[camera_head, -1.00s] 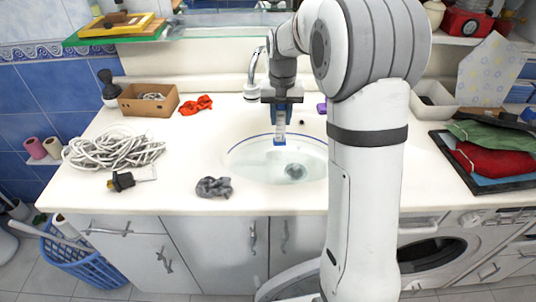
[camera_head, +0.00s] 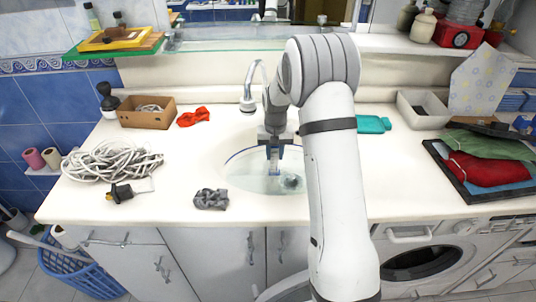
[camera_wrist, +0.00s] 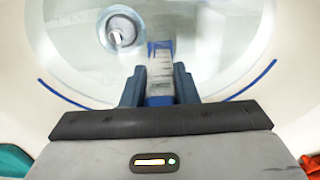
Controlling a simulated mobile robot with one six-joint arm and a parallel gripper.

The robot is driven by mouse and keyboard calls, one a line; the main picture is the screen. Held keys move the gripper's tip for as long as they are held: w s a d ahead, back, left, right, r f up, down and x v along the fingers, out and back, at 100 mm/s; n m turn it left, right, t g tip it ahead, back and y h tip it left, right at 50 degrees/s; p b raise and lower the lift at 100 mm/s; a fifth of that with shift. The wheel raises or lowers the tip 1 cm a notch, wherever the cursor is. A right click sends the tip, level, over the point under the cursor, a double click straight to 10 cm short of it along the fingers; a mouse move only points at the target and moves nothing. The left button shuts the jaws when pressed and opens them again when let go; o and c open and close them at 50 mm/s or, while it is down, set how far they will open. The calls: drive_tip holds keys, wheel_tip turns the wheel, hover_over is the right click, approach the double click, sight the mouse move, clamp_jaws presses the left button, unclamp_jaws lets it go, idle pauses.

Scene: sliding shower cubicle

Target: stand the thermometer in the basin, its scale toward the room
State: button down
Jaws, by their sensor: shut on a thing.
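The thermometer (camera_head: 274,166) is a narrow white piece with blue parts, held roughly upright over the basin. It also shows in the wrist view (camera_wrist: 160,68), between the fingers, with its blue end away from me. My gripper (camera_head: 275,148) is shut on its upper part; both fingers flank it in the wrist view (camera_wrist: 158,84). The white basin (camera_head: 236,167) has a blue line around its bowl. The lower end of the thermometer is inside the bowl's outline; I cannot tell whether it touches the bottom. Which way the scale faces is unclear.
The round drain (camera_wrist: 119,30) is beside the thermometer. The faucet (camera_head: 250,88) rises behind the basin. A grey crumpled cloth (camera_head: 211,199) lies at front left, coiled rope (camera_head: 110,162) further left. A teal item (camera_head: 373,124) lies right of my arm.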

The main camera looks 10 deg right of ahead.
drive_tip(key=shift+s+f, duration=0.2)
drive_tip(key=shift+f, duration=0.2)
drive_tip(key=shift+f, duration=0.2)
drive_tip(key=c, duration=1.1)
unclamp_jaws()
drive_tip(key=shift+r, duration=0.1)
